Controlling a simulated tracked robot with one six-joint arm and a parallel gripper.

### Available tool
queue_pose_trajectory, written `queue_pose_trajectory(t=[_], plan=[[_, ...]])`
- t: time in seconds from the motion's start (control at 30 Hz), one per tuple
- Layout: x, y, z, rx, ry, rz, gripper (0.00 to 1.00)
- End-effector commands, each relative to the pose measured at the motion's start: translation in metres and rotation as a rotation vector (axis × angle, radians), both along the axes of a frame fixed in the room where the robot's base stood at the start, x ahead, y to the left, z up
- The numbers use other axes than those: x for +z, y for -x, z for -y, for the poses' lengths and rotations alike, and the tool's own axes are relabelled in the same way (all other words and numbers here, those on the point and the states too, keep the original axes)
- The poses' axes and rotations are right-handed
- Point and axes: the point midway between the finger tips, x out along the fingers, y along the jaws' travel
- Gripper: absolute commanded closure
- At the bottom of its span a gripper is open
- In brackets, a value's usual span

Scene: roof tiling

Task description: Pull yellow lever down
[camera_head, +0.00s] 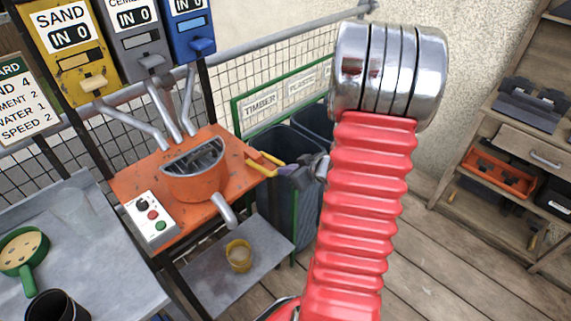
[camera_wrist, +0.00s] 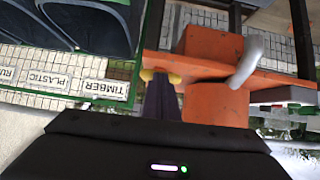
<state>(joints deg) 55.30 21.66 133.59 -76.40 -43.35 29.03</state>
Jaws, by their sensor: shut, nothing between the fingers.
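The yellow lever (camera_head: 95,84) is a pale yellow tab on the front of the yellow dispenser (camera_head: 66,45) labelled SAND, at the upper left of the head view. My gripper (camera_head: 260,163) has yellow fingertips and is shut and empty. In the head view it appears at the right end of the orange bench, well right of and below the lever. In the wrist view my gripper (camera_wrist: 160,76) shows before the orange bench edge. The lever cannot be made out in the wrist view.
Grey (camera_head: 143,35) and blue (camera_head: 191,25) dispensers stand right of the yellow one. Metal chutes run down to an orange mixer (camera_head: 197,173) beside a control box (camera_head: 151,220). Dark bins (camera_head: 287,175) stand behind my gripper. A grey table (camera_head: 105,260) is at lower left.

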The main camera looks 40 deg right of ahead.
Motion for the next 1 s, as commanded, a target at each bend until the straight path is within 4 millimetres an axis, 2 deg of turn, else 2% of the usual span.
queue_pose_trajectory(t=[0.57,0.93,1.0], plan=[[0.002,0.000,0.000,0.001,0.002,0.001,1.00],[0.035,0.006,-0.001,0.004,0.005,0.001,1.00],[0.040,0.015,-0.001,0.001,0.003,0.000,1.00]])
